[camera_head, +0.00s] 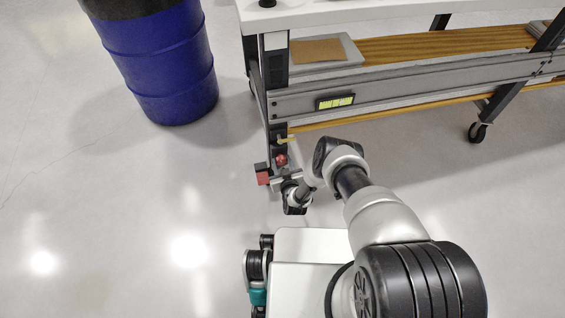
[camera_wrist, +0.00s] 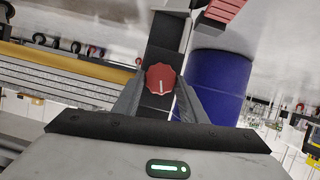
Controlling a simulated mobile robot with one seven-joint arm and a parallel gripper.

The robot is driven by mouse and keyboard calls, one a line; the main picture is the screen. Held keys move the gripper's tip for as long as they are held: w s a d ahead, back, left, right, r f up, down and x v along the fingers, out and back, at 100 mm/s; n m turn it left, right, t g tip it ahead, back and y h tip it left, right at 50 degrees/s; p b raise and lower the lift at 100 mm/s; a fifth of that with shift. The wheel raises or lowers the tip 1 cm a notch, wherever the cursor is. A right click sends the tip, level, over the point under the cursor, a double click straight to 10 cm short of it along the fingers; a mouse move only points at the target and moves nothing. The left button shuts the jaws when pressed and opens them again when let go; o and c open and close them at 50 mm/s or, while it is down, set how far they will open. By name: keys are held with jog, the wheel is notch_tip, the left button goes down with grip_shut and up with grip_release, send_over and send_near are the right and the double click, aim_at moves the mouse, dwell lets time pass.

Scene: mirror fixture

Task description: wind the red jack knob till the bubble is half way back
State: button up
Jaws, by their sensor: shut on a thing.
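The red jack knob (camera_head: 282,160) is low on the bench's near left leg. In the wrist view the knob (camera_wrist: 160,77) has a scalloped rim and a pale pointer line, nearly upright in the picture. My gripper (camera_wrist: 160,88) has a finger on each side of the knob and is shut on it. In the head view my gripper (camera_head: 284,170) reaches the knob from the front, its fingers too small to make out. The level (camera_head: 335,102) on the bench's grey rail has a yellow-green vial with dark marks. Its bubble's exact place cannot be read.
A red block (camera_head: 263,178) sits beside the leg's foot, left of the knob. A yellow lever (camera_head: 288,140) sticks out above the knob. A blue drum (camera_head: 172,70) stands behind left. The bench's wheel (camera_head: 477,132) is at right. Floor at left is clear.

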jog(key=shift+a+n+t+h, duration=0.2)
jog(key=shift+n+h, duration=0.2)
jog(key=shift+n, duration=0.25)
jog(key=shift+a+n+t+h, duration=0.1)
jog(key=shift+n+t+h, duration=0.1)
jog(key=shift+n+h, duration=0.35)
jog(key=shift+d, duration=0.1)
jog(key=o, duration=1.1)
jog(key=shift+c, duration=0.2)
jog(key=shift+s, duration=0.1)
